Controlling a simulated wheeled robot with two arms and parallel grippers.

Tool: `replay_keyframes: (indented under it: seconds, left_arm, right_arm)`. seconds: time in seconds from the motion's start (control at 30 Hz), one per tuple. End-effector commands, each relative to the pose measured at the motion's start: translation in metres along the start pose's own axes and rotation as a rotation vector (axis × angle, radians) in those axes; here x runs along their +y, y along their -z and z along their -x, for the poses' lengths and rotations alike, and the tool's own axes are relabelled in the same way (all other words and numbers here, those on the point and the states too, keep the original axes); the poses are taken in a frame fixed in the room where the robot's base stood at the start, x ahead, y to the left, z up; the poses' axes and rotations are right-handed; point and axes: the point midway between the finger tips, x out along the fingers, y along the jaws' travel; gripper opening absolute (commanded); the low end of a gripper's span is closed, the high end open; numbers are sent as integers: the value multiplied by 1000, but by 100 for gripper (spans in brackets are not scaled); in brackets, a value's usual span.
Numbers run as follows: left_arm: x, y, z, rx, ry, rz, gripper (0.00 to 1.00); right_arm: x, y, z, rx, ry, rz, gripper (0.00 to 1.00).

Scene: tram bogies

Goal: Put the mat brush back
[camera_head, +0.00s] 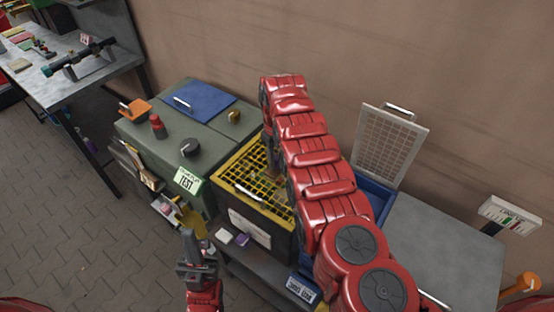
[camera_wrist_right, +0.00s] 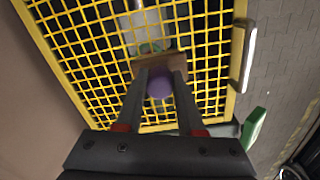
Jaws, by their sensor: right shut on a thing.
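In the right wrist view my right gripper (camera_wrist_right: 160,72) is shut on a brown block-shaped piece with a purple round part (camera_wrist_right: 159,88), which I take to be the mat brush (camera_wrist_right: 172,62). It is held over a yellow mesh grid (camera_wrist_right: 208,60); I cannot tell whether it touches the mesh. In the head view my right arm reaches over the yellow mesh lid (camera_head: 240,168) of a dark box and hides most of the right gripper and the brush. My left gripper (camera_head: 190,242) is low in the head view, in front of the benches, seen edge-on; nothing shows in it.
A green cabinet (camera_head: 150,135) with a blue lid (camera_head: 197,102) and knobs stands left of the mesh box. A blue bin with a raised white mesh lid (camera_head: 388,145) and a grey top (camera_head: 445,245) stand right. A low shelf (camera_head: 255,265) runs in front.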

Motion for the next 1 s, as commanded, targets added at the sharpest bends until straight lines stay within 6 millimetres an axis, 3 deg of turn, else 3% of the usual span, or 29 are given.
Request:
replay_keyframes:
  seconds: [0.07,0.1,0.27,0.67,1.0]
  left_arm:
    - [0,0,2,0,0,0,0]
    - [0,0,2,0,0,0,0]
    - [0,0,2,0,0,0,0]
    - [0,-1,3,0,0,0,0]
    - [2,-5,32,0,0,0,0]
  right_arm:
    - [0,0,-4,0,0,0,0]
    - [0,0,-3,0,0,0,41]
    - [0,0,-3,-1,0,0,67]
    - [0,1,5,1,0,1,67]
    - [2,0,74,3,-1,-1,67]
